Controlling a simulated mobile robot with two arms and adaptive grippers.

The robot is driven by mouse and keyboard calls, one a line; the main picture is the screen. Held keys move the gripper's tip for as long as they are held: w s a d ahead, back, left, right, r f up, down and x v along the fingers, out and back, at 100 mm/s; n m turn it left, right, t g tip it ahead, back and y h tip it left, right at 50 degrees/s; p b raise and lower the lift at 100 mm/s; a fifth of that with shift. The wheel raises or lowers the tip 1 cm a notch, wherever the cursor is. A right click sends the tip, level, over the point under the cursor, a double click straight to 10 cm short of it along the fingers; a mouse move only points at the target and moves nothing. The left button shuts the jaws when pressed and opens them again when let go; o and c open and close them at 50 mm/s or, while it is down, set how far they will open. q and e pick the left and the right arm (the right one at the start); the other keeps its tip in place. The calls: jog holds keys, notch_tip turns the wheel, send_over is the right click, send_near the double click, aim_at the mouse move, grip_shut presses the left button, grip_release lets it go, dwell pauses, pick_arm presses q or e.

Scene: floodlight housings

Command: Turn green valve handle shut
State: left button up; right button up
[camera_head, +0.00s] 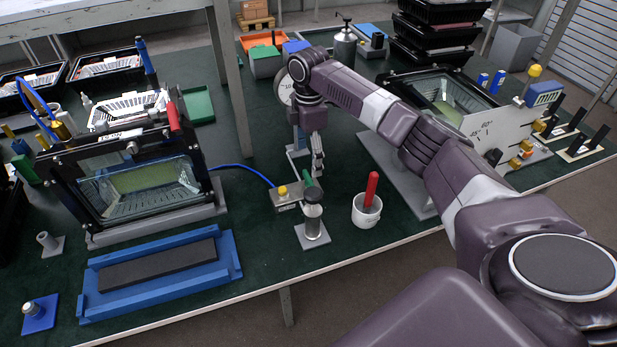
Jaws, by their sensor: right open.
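The green valve handle (308,181) is small and stands at a slant above a grey cylindrical fitting on a light base plate, near the middle of the table. A small metal block (285,195) with a yellow knob sits just left of it, with a blue hose running into it. My right gripper (318,172) points down from above, its fingertips close to the handle's upper right. It is open; I cannot tell whether the fingers touch the handle. My left gripper is out of view.
A white cup (367,210) with a red-handled tool stands to the right. A floodlight housing (135,180) in a frame and a blue tray (160,305) are on the left. A marked angle plate (492,130) stands at the right. The front middle edge is clear.

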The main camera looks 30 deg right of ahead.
aim_at(309, 178)
jog(key=shift+w+d+f, duration=0.1)
jog(key=shift+f, duration=0.6)
jog(key=f+p, duration=0.1)
jog(key=f, duration=0.5)
jog(key=shift+s+f, duration=0.15)
jog(key=shift+s, duration=0.05)
jog(key=c, duration=1.1)
jog(key=shift+c, duration=0.3)
